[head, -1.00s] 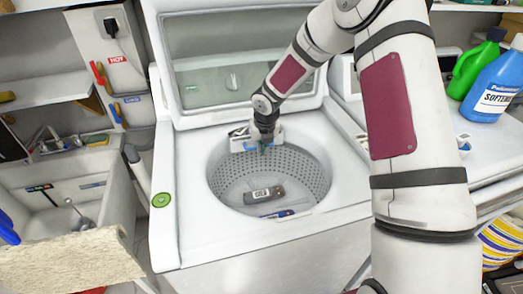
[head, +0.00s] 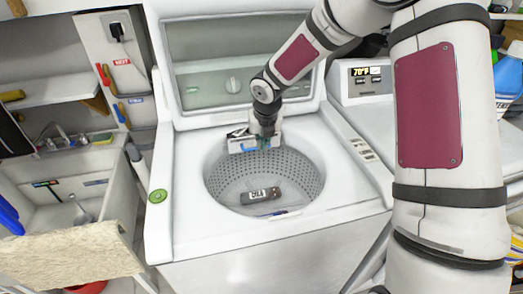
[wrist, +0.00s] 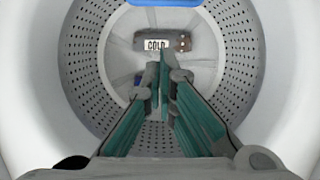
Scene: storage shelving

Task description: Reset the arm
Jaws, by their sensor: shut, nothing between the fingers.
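My gripper (head: 262,148) hangs over the back part of the open drum of a white top-loading washer (head: 180,215). In the wrist view its two teal fingers (wrist: 160,78) come together at the tips, with nothing held between them. A dark grey item labelled COLD (wrist: 157,43) lies on the drum floor, apart from the fingers; it also shows in the head view (head: 261,195). The fingertips are too small to make out clearly in the head view.
The raised washer lid (head: 235,65) stands behind my arm. A blue item (head: 270,213) is low in the drum near its front. A sink (head: 70,190) is at the left. Another white machine (head: 365,130) stands close on the right, partly behind my arm.

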